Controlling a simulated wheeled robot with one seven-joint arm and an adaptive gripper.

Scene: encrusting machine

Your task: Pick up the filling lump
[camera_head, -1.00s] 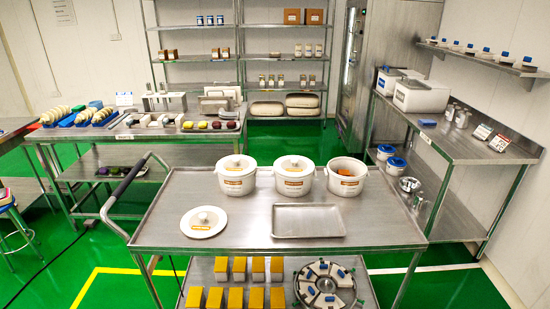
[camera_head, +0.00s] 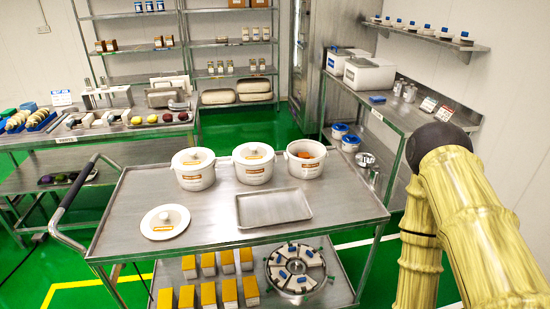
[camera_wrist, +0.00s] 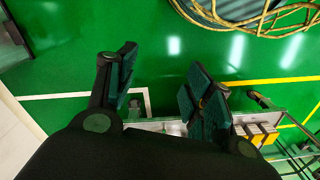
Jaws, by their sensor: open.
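In the head view, an open white pot (camera_head: 305,169) stands at the right of the row on the steel cart (camera_head: 215,206). Something orange-brown (camera_head: 311,155) shows inside its mouth; I cannot tell whether it is one lump or several. A loose white lid (camera_head: 165,221) lies on the cart's front left. My arm shows at the right of the head view, but my gripper does not. In the wrist view, my gripper (camera_wrist: 165,90) is open, its dark green-padded fingers apart with nothing between them, over the green floor and beside the cart's lower part.
Two lidded pots (camera_head: 194,171) (camera_head: 254,164) stand left of the open one. An empty steel tray (camera_head: 273,208) lies in front. Yellow-topped blocks (camera_head: 208,294) and a round holder (camera_head: 296,268) fill the lower shelf. A side bench (camera_head: 400,115) stands at right. A coiled hose (camera_wrist: 255,15) lies on the floor.

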